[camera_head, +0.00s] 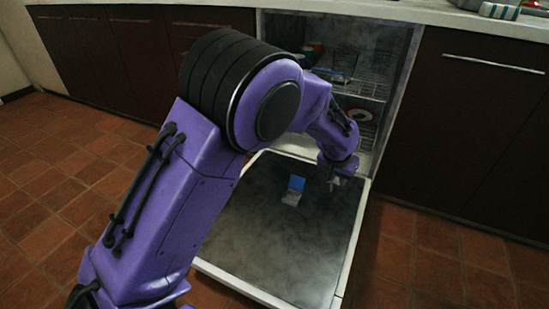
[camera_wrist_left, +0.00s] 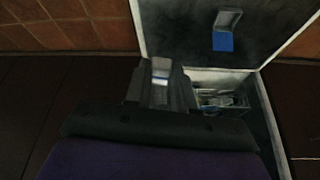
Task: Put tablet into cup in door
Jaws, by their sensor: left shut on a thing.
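The dishwasher door (camera_head: 262,245) is folded down flat. On it is the cup (camera_head: 291,199), a small pale square recess with a blue flap or panel (camera_head: 297,184) beside it. The cup also shows in the left wrist view (camera_wrist_left: 229,19), with the blue part next to it. My left gripper (camera_head: 335,181) is above the door, to the right of the cup in the head view. It is shut on the tablet (camera_wrist_left: 160,69), which looks pale with a blue band between the fingers in the left wrist view. The tablet is hard to make out in the head view. My right gripper is not in view.
The dishwasher interior holds racks (camera_head: 357,87) with dishes, behind my left arm. Dark cabinets (camera_head: 465,130) flank the opening, and a pale countertop (camera_head: 400,9) runs above. Apart from the cup and blue part, the visible door surface is clear.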

